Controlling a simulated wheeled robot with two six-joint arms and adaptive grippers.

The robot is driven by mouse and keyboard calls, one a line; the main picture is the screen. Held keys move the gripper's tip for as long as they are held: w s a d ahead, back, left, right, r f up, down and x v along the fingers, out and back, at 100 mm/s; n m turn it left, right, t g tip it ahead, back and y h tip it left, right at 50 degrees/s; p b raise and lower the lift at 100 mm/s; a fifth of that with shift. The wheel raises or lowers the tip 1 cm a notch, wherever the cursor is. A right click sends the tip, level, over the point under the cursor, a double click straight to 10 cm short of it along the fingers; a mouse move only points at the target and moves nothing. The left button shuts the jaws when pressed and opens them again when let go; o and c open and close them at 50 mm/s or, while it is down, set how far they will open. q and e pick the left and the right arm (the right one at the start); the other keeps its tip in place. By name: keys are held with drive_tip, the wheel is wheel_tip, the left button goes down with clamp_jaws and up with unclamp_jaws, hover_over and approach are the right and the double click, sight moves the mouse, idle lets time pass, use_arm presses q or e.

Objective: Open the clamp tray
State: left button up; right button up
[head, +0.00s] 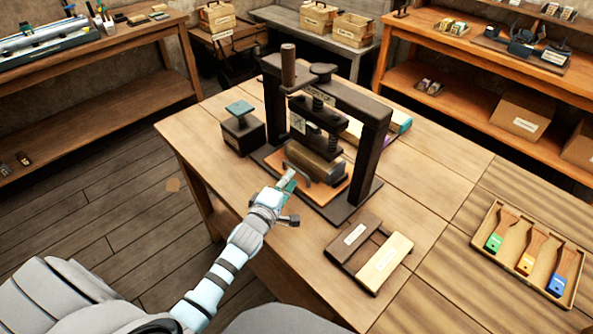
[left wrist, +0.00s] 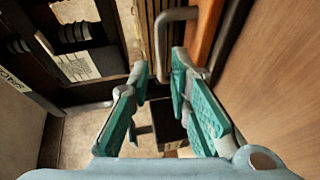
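The handwheel press (head: 372,150) stands on the wooden table, with a dark frame and a spring-loaded head. An orange clamp tray (head: 328,192) lies low in the press, with a grey bar handle on its front side. That bent handle (left wrist: 162,40) also shows in the left wrist view, just ahead of the fingertips. My left gripper (head: 287,183) is at the tray's front left. In the left wrist view its teal-padded fingers (left wrist: 160,72) are apart, with nothing gripped between them. I cannot tell whether a fingertip touches the handle. My right gripper is not in view.
A dark block with a green pad (head: 240,116) stands left of the press. A two-part wooden block (head: 368,252) lies in front right. A tray of colored-tag brushes (head: 487,228) lies at far right. The table's front left edge is clear.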

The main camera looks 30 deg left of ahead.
use_arm(q)
drive_tip(key=w, duration=0.2)
drive_tip(key=w+f, duration=0.1)
drive_tip(key=w, duration=0.1)
drive_tip(key=shift+w+f, duration=0.1)
drive_tip(key=shift+w, duration=0.2)
drive_tip(key=shift+s, duration=0.15)
drive_tip(key=c, duration=0.4)
clamp_jaws()
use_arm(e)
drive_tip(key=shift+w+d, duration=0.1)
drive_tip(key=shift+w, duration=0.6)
use_arm(q)
drive_tip(key=shift+d, duration=0.1)
